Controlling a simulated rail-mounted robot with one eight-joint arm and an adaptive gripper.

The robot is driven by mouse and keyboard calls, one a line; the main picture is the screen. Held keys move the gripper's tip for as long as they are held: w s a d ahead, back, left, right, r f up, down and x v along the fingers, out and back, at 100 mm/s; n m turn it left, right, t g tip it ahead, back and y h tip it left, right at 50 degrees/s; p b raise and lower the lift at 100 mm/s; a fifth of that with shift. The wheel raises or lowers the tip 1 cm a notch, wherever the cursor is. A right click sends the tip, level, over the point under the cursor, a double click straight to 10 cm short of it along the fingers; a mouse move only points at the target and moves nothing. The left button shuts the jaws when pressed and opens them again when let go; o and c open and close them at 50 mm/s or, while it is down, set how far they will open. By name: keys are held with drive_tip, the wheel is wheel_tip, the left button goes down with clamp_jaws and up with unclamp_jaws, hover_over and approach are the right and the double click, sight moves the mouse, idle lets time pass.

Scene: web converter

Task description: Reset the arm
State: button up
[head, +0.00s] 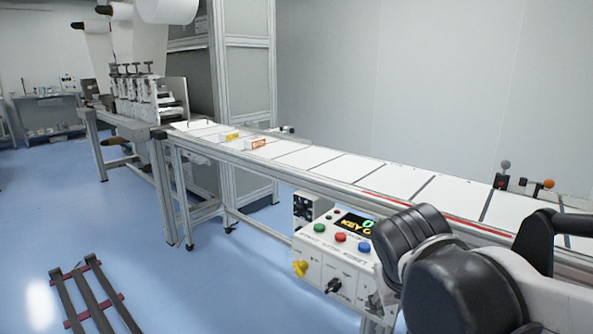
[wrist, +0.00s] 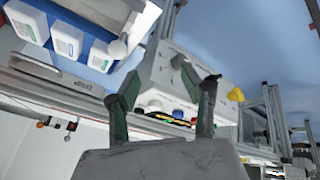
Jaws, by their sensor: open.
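My arm (head: 445,275), dark and rounded, fills the lower right of the head view, in front of the conveyor. I cannot make out its fingers there. In the wrist view my gripper (wrist: 171,84) shows two dark green-grey fingers spread apart, with nothing between them. Behind the fingers is the white control box (wrist: 165,72), seen upside down and partly hidden by them. The same control box (head: 335,262) shows in the head view, with green, red and blue buttons, a lit display and a yellow knob. My arm covers its right part.
The conveyor (head: 320,160) runs from the far left to the right, with small orange-and-white boxes (head: 255,143) on it. A dark rack (head: 95,300) lies on the blue floor. A blue bin (wrist: 75,22) with white-labelled items shows in the wrist view. Floor at left is mostly clear.

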drive_tip(key=s+d+f+t+y, duration=0.1)
drive_tip(key=s+d+t+y, duration=0.1)
drive_tip(key=s, duration=0.6)
wheel_tip(320, 180, up, 15)
drive_tip(key=p, duration=1.5)
drive_tip(key=shift+a+f+m+y, duration=0.2)
drive_tip(key=shift+m+y, duration=0.1)
drive_tip(key=shift+m, duration=0.1)
